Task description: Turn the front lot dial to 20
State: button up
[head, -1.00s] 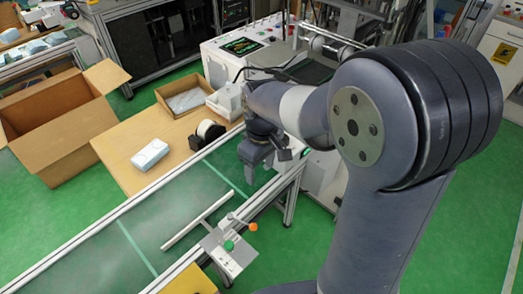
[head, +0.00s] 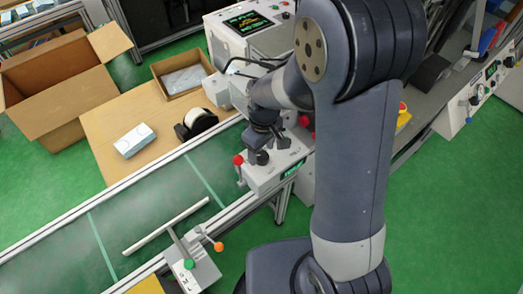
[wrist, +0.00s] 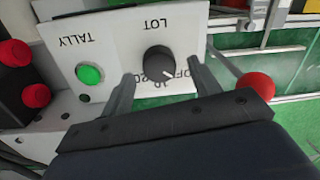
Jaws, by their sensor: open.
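The lot dial (wrist: 158,61) is a round black knob on a white panel (wrist: 120,40), under the word LOT, which appears upside down. Its white pointer line points to the lower right, toward the OFF marking. The numbers beside it are partly crowded together near my fingers. My gripper (wrist: 163,74) is open, its two fingers on either side of the dial's near edge; I cannot tell whether they touch it. In the head view my gripper (head: 262,156) is over the control box (head: 275,174) at the conveyor's edge, and the dial is hidden.
A green TALLY button (wrist: 89,75) sits left of the dial. A red ball knob (wrist: 256,87) is close to my right finger. Two red knobs (wrist: 36,95) are at far left.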

jog(key=shift+f, duration=0.75)
jog(key=shift+c, duration=0.5)
jog(key=c, duration=0.9)
